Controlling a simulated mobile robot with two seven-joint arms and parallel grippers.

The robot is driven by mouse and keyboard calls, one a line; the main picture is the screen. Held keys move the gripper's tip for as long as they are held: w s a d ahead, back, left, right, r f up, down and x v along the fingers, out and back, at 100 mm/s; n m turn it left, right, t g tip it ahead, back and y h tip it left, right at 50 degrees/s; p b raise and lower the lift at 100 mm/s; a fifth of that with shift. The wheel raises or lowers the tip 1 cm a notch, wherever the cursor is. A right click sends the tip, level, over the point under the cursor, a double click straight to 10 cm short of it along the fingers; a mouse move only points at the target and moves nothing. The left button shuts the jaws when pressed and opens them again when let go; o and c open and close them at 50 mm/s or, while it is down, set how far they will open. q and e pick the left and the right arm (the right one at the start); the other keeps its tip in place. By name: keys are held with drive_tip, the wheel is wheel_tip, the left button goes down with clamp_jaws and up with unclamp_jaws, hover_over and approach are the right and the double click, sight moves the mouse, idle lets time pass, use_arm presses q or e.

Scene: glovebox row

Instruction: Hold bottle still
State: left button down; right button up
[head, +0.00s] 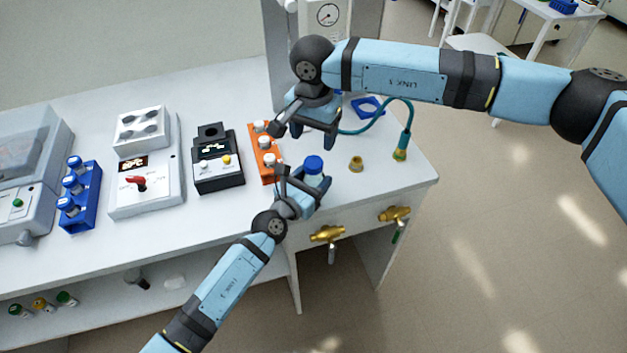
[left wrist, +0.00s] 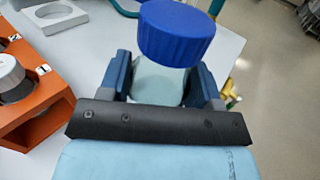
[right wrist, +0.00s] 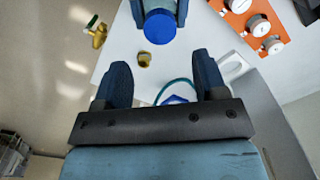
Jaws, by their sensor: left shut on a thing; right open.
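The bottle is clear with a blue screw cap (head: 313,165) and stands upright near the front edge of the bench. Its pale body (left wrist: 158,84) shows between the fingers in the left wrist view. My left gripper (head: 305,188) is shut on the bottle's body, below the cap. My right gripper (head: 307,128) is open and empty, above and behind the bottle. In the right wrist view the blue cap (right wrist: 160,27) lies beyond the open fingers (right wrist: 157,82), apart from them. The bottle's base is hidden.
An orange rack (head: 267,160) with white-capped vials stands left of the bottle, beside a black device (head: 217,162). A brass fitting (head: 356,164) and a teal hose (head: 409,120) are to the right. Brass valves (head: 327,234) stick out from the bench front.

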sight(313, 162)
drive_tip(key=shift+f, duration=0.1)
drive_tip(key=shift+f, duration=3.9)
